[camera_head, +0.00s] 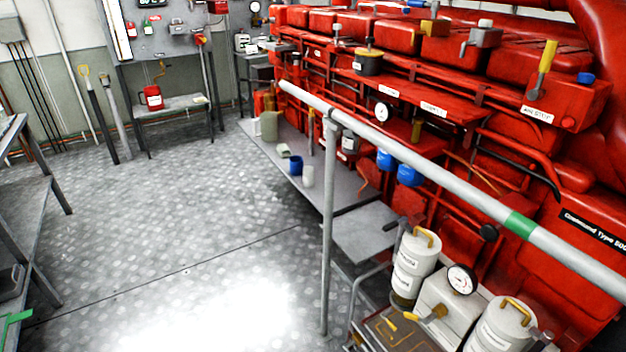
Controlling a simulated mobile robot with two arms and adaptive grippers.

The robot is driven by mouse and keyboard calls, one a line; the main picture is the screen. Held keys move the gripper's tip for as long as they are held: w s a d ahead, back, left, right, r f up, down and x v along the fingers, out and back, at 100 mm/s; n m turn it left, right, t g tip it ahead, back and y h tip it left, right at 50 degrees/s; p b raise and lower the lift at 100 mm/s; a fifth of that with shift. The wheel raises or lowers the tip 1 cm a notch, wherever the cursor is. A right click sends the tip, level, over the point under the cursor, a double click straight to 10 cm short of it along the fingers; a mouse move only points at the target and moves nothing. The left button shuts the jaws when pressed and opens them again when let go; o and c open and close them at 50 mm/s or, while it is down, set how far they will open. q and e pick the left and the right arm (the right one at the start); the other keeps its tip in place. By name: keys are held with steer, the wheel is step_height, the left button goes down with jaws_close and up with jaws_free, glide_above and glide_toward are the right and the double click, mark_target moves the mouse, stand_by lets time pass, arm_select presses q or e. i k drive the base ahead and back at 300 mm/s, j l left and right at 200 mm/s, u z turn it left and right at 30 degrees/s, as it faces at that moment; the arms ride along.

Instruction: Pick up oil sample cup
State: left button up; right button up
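I cannot tell for sure which object is the oil sample cup. A small white cup-like container (308,177) stands on the grey ledge (335,197) along the red engine. A blue cup-like container (296,166) stands just behind it, and a pale low piece (283,150) lies further back. All are small in the head view, and no label is readable on them. Neither of my grippers shows in this view.
A grey handrail (440,165) with a post (328,230) runs in front of the red engine (440,60). White canisters (414,262) and a gauge (461,279) stand at lower right. A workbench (30,190) is at left. The metal floor (180,220) between is clear.

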mark_target(309, 177)
steer(key=i+z, duration=0.1)
steer(key=z, duration=0.35)
steer(key=j+z, duration=0.15)
steer(key=z, duration=0.3)
steer(key=i+j+z, duration=0.1)
steer(key=z, duration=0.3)
steer(key=i+j+z, duration=0.2)
steer(key=j+z, duration=0.2)
steer(key=j, duration=0.5)
steer(key=i+j+z, duration=0.1)
steer(key=j+z, duration=0.3)
steer(key=j, duration=0.55)
steer(key=j+z, duration=0.35)
steer(key=j, duration=0.6)
